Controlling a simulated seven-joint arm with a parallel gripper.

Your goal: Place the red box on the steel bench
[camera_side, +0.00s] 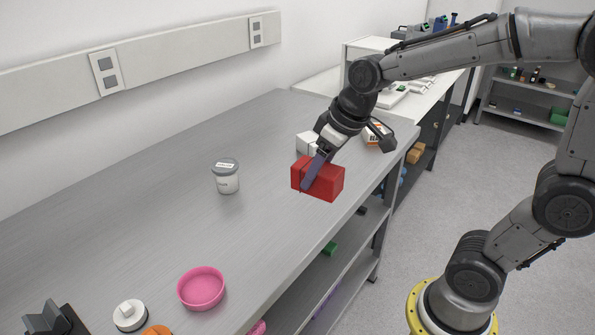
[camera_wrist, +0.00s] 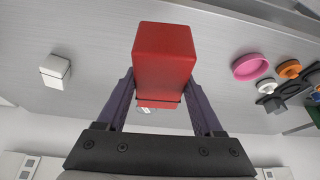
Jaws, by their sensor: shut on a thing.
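The red box (camera_side: 325,180) is held in my gripper (camera_side: 308,182), whose finger lies along its side. In the side view it appears over the front edge area of the steel bench (camera_side: 130,220); its exact height above the top is hard to tell. In the wrist view the red box (camera_wrist: 163,62) sits between the two fingers of my gripper (camera_wrist: 163,90), which press on its left and right sides. The bench top (camera_wrist: 95,35) shows behind it in that view.
A white box (camera_side: 306,143) and an orange-and-white box (camera_side: 376,136) stand near the bench's far end. A lidded jar (camera_side: 227,178) stands mid-bench. A pink bowl (camera_side: 201,288) and a white round part (camera_side: 130,314) are at the near end. Bench between jar and bowl is clear.

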